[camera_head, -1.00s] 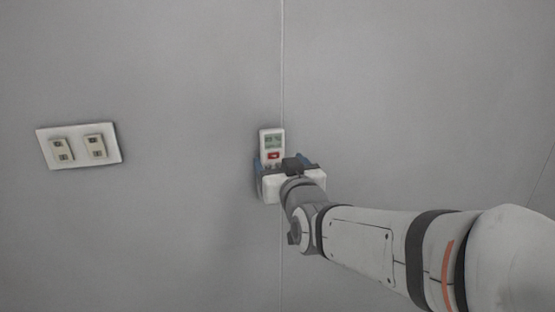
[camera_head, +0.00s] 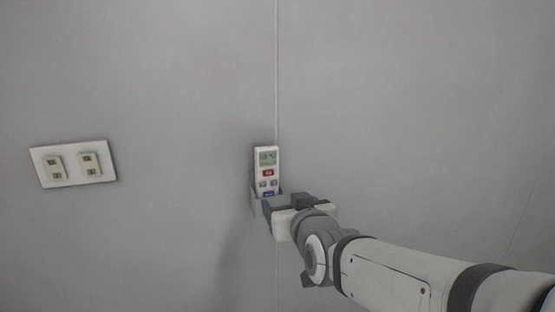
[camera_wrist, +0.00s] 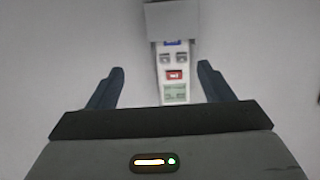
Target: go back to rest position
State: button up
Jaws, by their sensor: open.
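A white remote control (camera_head: 266,163) with a small grey screen, a red button and a blue button stands upright in a grey wall holder (camera_head: 254,203). In the wrist view the remote (camera_wrist: 175,74) appears upside down, with the holder (camera_wrist: 172,20) at the top. My gripper (camera_head: 272,204) is in front of the holder and slightly right and below the remote, hiding part of the holder. In the wrist view my gripper's two dark blue fingers (camera_wrist: 160,78) are spread, one on each side of the remote, with gaps between. Nothing is held.
A white switch plate (camera_head: 73,180) with two switches is on the wall at left. A vertical seam (camera_head: 276,90) runs down the grey wall behind the remote. The wall around it is otherwise bare.

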jog(key=s+d+f+m+g+h+p, duration=0.1)
jog(key=s+d+f+g+h+p, duration=0.1)
jog(key=s+d+f+g, duration=0.3)
jog(key=s+d+f+m+g+h+p, duration=0.1)
jog(key=s+d+f+g, duration=0.5)
jog(key=s, duration=0.7)
jog(key=shift+d+m+g+h+p, duration=0.4)
jog(key=shift+d+m+g+h, duration=0.1)
jog(key=shift+d+g, duration=0.25)
